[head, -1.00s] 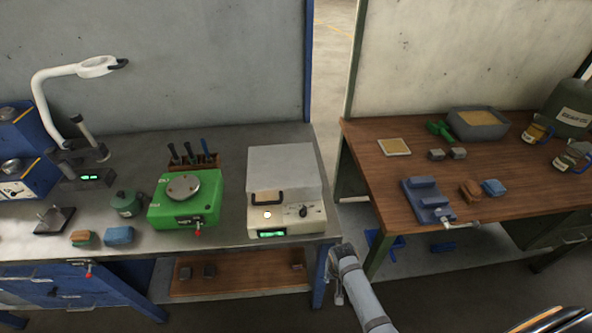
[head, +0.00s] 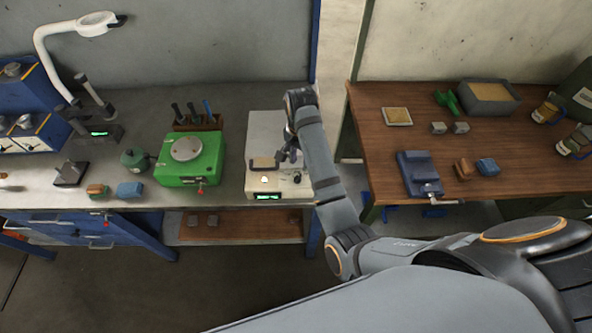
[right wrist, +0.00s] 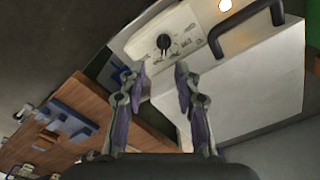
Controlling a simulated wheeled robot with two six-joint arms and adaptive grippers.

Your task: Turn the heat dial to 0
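The white furnace box (head: 262,132) stands on the grey bench, with a lit green display (head: 269,196) and a glowing round lamp (head: 264,180) on its front. In the right wrist view, the black heat dial (right wrist: 163,42) sits on the pale control panel beside the dark door handle (right wrist: 247,27). My right gripper (head: 288,153) is above the front right part of the furnace. In the right wrist view its two fingers (right wrist: 160,72) are apart with nothing between them, and the dial lies beyond the tips. My left gripper is not in view.
A green machine (head: 190,158) stands left of the furnace, with a tool rack (head: 198,122) behind it. A wooden table (head: 420,135) with a blue vise (head: 418,176) stands to the right, across a gap.

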